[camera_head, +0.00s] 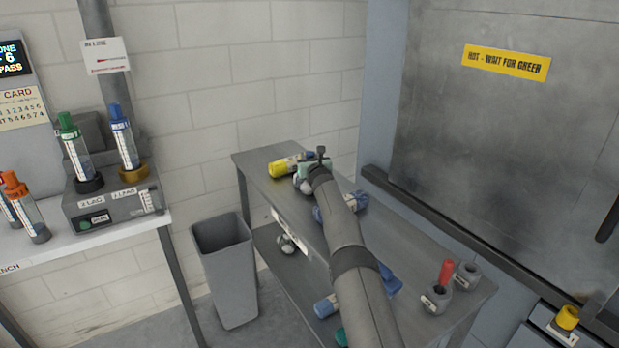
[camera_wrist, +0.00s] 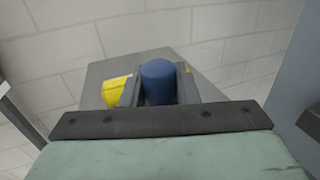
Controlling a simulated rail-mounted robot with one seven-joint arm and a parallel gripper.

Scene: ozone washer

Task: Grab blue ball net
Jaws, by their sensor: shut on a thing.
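My gripper (camera_wrist: 160,88) is shut on a blue rounded object (camera_wrist: 158,80), which fills the space between the two grey fingers in the wrist view. Only its smooth upper part shows there, so I cannot tell whether it is a ball net. In the head view my gripper is over the far end of the grey metal table (camera_head: 258,162), and my arm hides much of it. A blue bundle (camera_head: 328,214) lies on the tabletop beside my arm. Another blue thing (camera_head: 389,281) lies nearer, partly behind my arm.
A yellow cylinder (camera_head: 285,166) lies beside my gripper. A red piece (camera_head: 446,272) stands in a grey holder at the near end. A grey bin (camera_head: 224,268) stands left of the table. A grey metal door (camera_head: 500,130) rises on the right.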

